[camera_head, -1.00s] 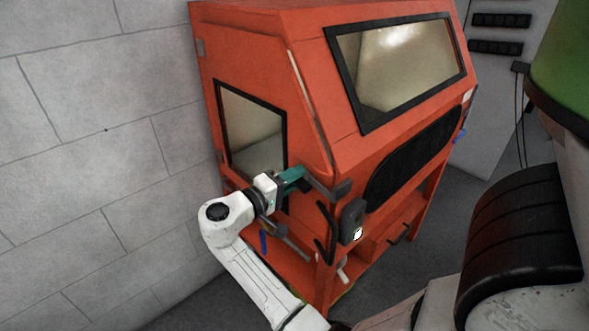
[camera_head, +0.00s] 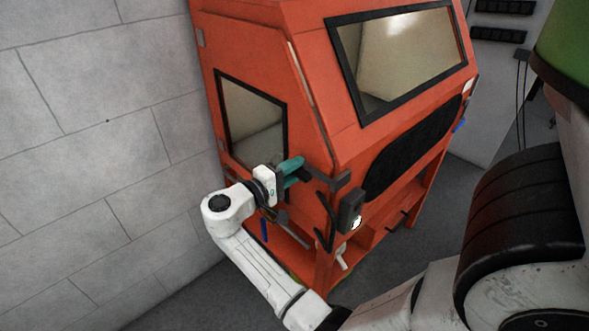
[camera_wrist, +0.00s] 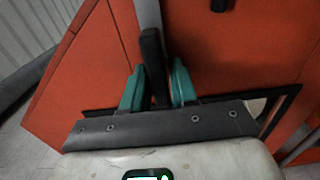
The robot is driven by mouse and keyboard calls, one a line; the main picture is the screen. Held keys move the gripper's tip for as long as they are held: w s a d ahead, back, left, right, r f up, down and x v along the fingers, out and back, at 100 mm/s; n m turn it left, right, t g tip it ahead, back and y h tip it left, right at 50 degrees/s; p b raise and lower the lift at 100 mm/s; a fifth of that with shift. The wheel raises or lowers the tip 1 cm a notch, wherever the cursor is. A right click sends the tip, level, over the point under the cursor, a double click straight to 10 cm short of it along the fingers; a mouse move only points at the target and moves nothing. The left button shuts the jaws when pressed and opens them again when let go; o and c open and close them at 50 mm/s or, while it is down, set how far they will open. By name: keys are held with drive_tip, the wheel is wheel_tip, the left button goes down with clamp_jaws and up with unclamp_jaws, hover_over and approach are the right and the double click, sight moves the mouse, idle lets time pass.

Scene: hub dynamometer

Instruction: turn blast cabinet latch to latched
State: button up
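In the wrist view the two teal fingers of my gripper (camera_wrist: 160,72) stand on either side of a dark upright handle (camera_wrist: 151,45), which looks like the latch. Narrow gaps show beside the handle, so the fingers look open around it. A grey bar runs up from the handle. In the head view my gripper hides most of the handle.
A dark box (camera_head: 350,210) with a pale mark sits on the cabinet's front corner, below a grey bracket (camera_head: 342,180). A side window (camera_head: 252,118) is just behind my gripper. A grey block wall (camera_head: 90,150) stands to the left.

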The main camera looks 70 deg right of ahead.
drive_tip(key=o, duration=0.4)
drive_tip(key=shift+a, duration=0.1)
drive_tip(key=b+v, duration=0.2)
drive_tip(key=v, duration=0.8)
drive_tip(key=shift+w+a+b, duration=0.2)
drive_tip(key=shift+w+b, duration=0.05)
drive_tip(key=shift+b, duration=0.05)
drive_tip(key=shift+f, duration=0.1)
drive_tip(key=s+a+f+n+t+y, duration=0.1)
drive_tip(key=s+a+f+t+y, duration=0.15)
drive_tip(key=f, duration=0.45)
drive_tip(key=s+a+f+n+t+y, duration=0.1)
drive_tip(key=s+f+n+t+y, duration=0.2)
drive_tip(key=f, duration=0.5)
drive_tip(key=s+a+f+t+y, duration=0.2)
drive_tip(key=a+y, duration=0.3)
drive_tip(key=a, duration=0.3)
drive_tip(key=s+a+f+n+t+y, duration=0.1)
drive_tip(key=s+a+f+y, duration=0.3)
drive_tip(key=a, duration=0.4)
drive_tip(key=shift+s+a+f+n+t+y, duration=0.4)
drive_tip(key=shift+s+t, duration=0.25)
drive_tip(key=shift+t, duration=0.2)
